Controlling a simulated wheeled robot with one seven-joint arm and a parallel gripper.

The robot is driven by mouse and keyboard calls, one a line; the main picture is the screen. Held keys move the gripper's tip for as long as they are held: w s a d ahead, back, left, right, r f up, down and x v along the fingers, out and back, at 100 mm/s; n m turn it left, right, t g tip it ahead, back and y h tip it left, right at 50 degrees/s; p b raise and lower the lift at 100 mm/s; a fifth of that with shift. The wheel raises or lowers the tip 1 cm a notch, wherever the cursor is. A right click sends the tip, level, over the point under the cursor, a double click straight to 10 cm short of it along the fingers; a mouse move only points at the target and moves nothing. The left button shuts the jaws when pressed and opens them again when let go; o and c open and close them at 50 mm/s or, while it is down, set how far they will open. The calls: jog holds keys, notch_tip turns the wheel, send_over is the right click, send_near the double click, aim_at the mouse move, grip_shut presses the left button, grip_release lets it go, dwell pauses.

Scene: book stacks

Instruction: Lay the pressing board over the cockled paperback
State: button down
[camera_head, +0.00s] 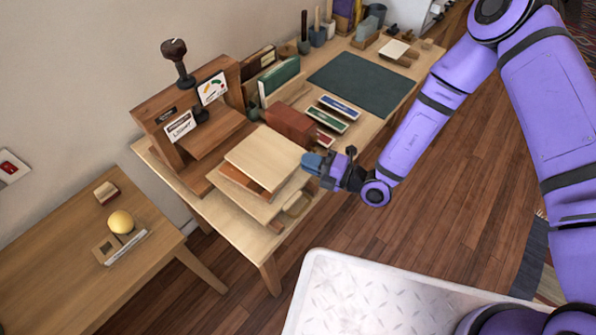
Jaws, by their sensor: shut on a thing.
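The pressing board (264,156) is a pale, flat wooden panel on the workbench's near part. My gripper (312,164) is shut on its right edge. The board is roughly level and covers most of an orange-brown book (238,178), probably the cockled paperback, whose near-left edge shows below it. I cannot tell whether the board rests on the book or hangs slightly above it. Under the book is a wider wooden board (240,203). The gripper's fingertips are partly hidden at the board's edge.
A wooden book press (192,110) with a dark screw handle stands just behind left. A red-brown block (288,122) sits close behind the board. A green mat (365,84) lies farther back. A side table (70,265) at left holds a yellow ball (121,222).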

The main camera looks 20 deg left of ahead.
jog(key=shift+f, duration=2.65)
jog(key=c, duration=1.5)
grip_release()
jog(key=d, duration=0.4)
jog(key=s+d, duration=0.1)
jog(key=d, duration=0.7)
jog(key=shift+s+f, duration=0.1)
jog(key=shift+s, duration=0.2)
